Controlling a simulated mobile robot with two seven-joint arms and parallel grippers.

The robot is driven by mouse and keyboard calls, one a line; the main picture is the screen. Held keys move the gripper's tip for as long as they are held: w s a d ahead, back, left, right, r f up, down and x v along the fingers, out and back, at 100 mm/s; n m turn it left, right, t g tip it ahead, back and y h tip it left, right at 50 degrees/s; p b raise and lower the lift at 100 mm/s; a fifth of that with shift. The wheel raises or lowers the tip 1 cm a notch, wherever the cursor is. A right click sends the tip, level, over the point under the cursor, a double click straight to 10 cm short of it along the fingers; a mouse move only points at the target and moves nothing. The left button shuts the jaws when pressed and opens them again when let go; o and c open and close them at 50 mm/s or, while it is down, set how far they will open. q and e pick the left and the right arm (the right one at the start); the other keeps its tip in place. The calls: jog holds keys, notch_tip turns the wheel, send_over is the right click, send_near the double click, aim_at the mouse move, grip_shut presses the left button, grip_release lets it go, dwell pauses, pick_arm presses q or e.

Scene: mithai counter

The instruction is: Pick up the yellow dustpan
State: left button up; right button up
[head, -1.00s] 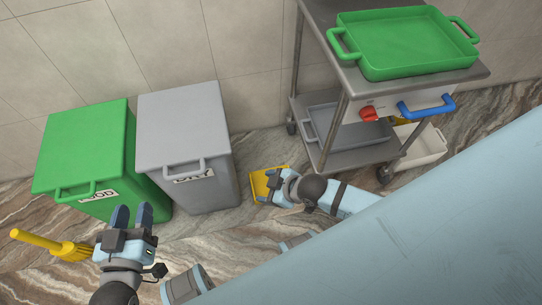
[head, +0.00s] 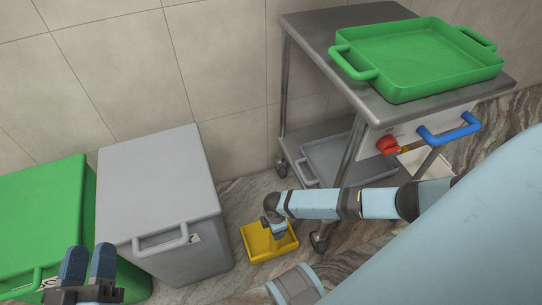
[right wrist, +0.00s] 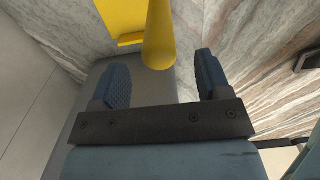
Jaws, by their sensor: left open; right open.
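The yellow dustpan (head: 256,246) lies on the floor between the grey bin and the metal cart in the head view. My right gripper (head: 275,230) is over it and hides part of it. In the right wrist view, the dustpan's pan (right wrist: 122,18) is at the top and its thick yellow handle (right wrist: 158,36) points toward the gap between my open fingers (right wrist: 162,78). The handle's end appears just beyond the fingertips, not gripped. My left gripper (head: 88,262) is open and empty in front of the bins at the lower left.
A grey bin (head: 160,185) stands left of the dustpan, with a green bin (head: 45,210) farther left. The metal cart (head: 340,30), carrying a green tray (head: 410,85) and a blue handle (head: 450,132), stands right. The tiled wall is behind.

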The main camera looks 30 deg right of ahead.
pick_arm(q)
jog(key=f+g+b, duration=0.1)
jog(key=f, duration=0.1)
jog(key=f+g+b, duration=0.1)
jog(key=f+b, duration=0.1)
jog(key=f, duration=0.1)
jog(key=shift+w+d+f+m, duration=0.1)
jog(key=shift+d+f+m, duration=0.1)
jog(key=shift+f+m, duration=0.15)
pick_arm(e)
notch_tip(320, 180, down, 6)
jog(key=shift+f, duration=0.1)
jog(key=shift+c, duration=0.2)
grip_shut()
